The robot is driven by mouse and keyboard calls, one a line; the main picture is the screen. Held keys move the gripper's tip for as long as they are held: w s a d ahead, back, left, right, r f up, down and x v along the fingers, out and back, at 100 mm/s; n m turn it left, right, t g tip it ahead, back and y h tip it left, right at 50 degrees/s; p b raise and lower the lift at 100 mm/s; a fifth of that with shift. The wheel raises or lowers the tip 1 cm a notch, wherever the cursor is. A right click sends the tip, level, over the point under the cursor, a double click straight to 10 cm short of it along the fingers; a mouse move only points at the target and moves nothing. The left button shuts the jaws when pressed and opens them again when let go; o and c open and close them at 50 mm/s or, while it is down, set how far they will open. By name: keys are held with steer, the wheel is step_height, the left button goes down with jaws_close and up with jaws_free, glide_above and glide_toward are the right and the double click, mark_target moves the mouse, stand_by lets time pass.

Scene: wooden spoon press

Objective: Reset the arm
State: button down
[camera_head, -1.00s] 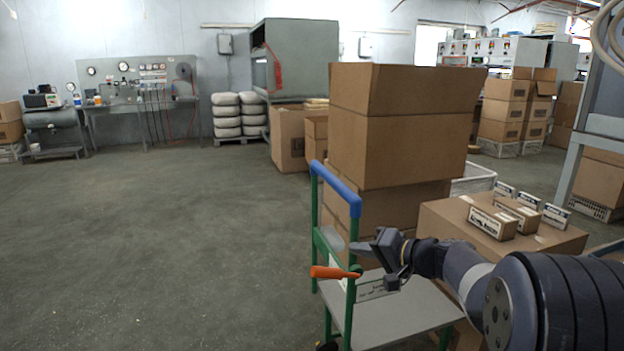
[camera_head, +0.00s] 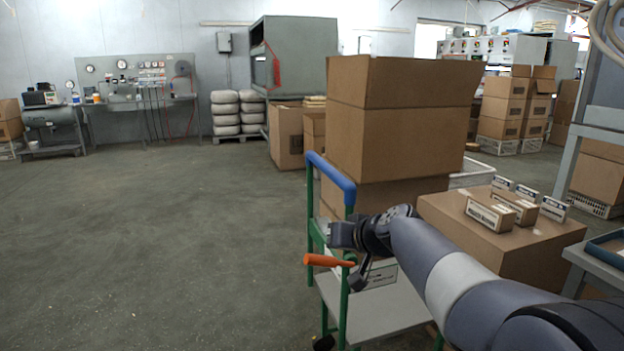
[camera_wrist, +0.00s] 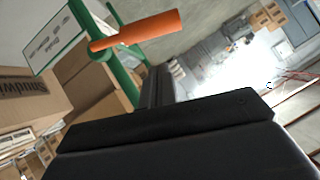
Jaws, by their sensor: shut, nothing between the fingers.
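My arm reaches in from the lower right in the head view. My gripper (camera_head: 338,236) is at its end, shut and empty, in front of the cardboard stack and near the green cart frame. An orange handle (camera_head: 328,260) on the cart shows just below the gripper. In the wrist view the dark gripper (camera_wrist: 160,88) fills the lower middle, and the orange handle (camera_wrist: 136,30) lies close beyond it on a green post. I cannot tell whether they touch.
A green cart with a blue bar (camera_head: 331,178) and grey shelf (camera_head: 375,308) stands under my arm. Tall cardboard boxes (camera_head: 400,140) rise behind the gripper. A lower box (camera_head: 480,225) with small cartons (camera_head: 490,214) is at right. The floor (camera_head: 150,240) at left is clear.

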steer(key=p+v, duration=0.2)
steer(key=v, duration=0.8)
steer(key=b+x, duration=0.2)
steer(key=x, duration=0.8)
steer(key=w+d+f+m+t+y+p, duration=0.1)
steer(key=w+d+m+y+p, duration=0.3)
steer(key=d+m+y+p, duration=0.4)
steer(key=shift+d+m+p, duration=0.5)
steer(key=shift+d+p, duration=0.35)
steer(key=shift+p, duration=0.15)
steer(key=shift+s, duration=0.1)
